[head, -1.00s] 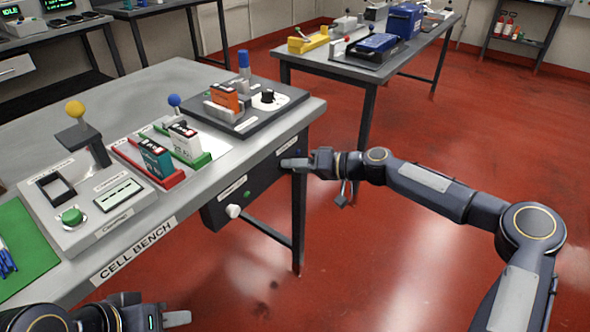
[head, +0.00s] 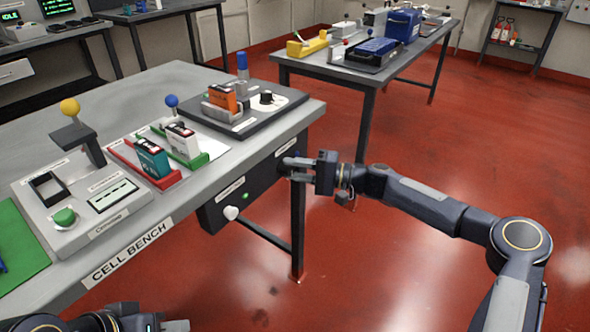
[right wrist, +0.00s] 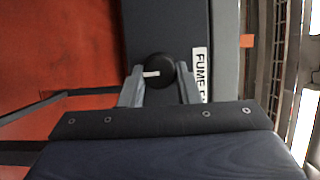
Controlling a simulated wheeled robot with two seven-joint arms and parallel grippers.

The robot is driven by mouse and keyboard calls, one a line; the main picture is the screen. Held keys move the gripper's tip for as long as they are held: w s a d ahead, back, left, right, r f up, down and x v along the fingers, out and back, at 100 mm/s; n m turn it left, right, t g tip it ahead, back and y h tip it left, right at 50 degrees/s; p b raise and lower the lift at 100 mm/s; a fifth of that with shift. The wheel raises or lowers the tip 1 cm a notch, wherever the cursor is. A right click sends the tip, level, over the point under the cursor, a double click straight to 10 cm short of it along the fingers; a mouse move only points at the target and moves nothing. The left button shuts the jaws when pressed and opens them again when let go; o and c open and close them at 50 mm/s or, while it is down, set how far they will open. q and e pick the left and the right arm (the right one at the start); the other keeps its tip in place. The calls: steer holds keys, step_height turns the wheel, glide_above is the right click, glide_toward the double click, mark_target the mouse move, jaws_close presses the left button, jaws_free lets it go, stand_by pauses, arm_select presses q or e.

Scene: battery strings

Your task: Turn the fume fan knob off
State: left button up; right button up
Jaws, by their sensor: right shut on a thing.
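The fume fan knob (right wrist: 160,70) is a round black knob with a white pointer line, on the dark panel under the cell bench's edge. In the right wrist view its pointer lies sideways, toward the left finger. A label reading "FUME F…" (right wrist: 200,74) is beside it, partly covered by a finger. My right gripper (right wrist: 158,84) is shut on the knob, one finger on each side. In the head view my right gripper (head: 291,168) reaches the panel from the right and hides the knob. My left gripper (head: 160,324) is at the bottom left edge, partly cut off, away from the panel.
The dark panel (head: 262,182) also carries a white knob (head: 231,212) and a green light (head: 245,195). The cell bench (head: 150,82) holds battery cells and fixtures. A bench leg (head: 298,235) stands just below my right gripper. The red floor to the right is open.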

stand_by(0.5)
steer(key=o, duration=1)
steer(key=shift+c, duration=0.2)
steer(key=v, duration=0.7)
steer(key=shift+d+p, duration=0.4)
steer(key=shift+s, duration=0.1)
